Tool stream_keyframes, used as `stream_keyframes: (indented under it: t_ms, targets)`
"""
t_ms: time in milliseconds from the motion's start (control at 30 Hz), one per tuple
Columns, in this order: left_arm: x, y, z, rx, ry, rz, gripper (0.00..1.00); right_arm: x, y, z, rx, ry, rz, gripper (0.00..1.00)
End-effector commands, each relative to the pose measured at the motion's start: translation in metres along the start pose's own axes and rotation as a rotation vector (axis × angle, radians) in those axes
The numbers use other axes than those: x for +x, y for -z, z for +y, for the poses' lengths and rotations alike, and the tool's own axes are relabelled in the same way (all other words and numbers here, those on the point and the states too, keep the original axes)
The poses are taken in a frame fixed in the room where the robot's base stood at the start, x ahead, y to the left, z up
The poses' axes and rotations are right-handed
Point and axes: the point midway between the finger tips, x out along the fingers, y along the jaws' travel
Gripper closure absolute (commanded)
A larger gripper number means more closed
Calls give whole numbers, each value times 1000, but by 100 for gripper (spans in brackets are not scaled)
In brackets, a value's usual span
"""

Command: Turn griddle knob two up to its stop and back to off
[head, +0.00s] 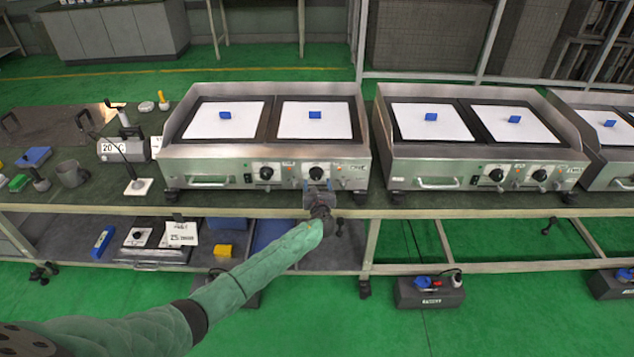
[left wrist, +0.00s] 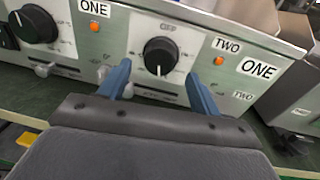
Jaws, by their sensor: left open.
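Griddle knob two (head: 317,173) is the black right-hand knob on the front panel of the left griddle (head: 225,166). In the left wrist view the knob (left wrist: 160,56) has OFF printed above it and a TWO label to its upper right. A white line shows on the lower part of its face. My left gripper (head: 317,187) is just in front of the knob. In the left wrist view its two blue fingers (left wrist: 159,76) are open, one on each side below the knob, with visible gaps. Nothing is between them. My right gripper is not in view.
Knob one (left wrist: 36,24) is to the left on the same panel. Orange lights (left wrist: 219,60) sit beside the knobs. A second griddle (head: 465,165) stands to the right on the bench. A gauge box (head: 122,149) stands left.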

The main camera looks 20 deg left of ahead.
Motion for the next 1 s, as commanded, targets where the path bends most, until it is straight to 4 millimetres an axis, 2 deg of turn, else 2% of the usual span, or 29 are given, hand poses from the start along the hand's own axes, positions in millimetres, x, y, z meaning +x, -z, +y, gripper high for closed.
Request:
stream_keyframes:
  t_ms: [33,100,333,867,1000]
  targets:
    - [-9,3,0,0,1,1,36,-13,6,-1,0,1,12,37]
    - [-19,2,0,-2,2,1,36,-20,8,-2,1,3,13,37]
    - [-41,1,0,-1,1,1,36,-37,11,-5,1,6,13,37]
    - [-44,0,0,0,1,1,36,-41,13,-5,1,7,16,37]
    - [-44,0,0,-45,0,1,36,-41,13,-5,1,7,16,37]
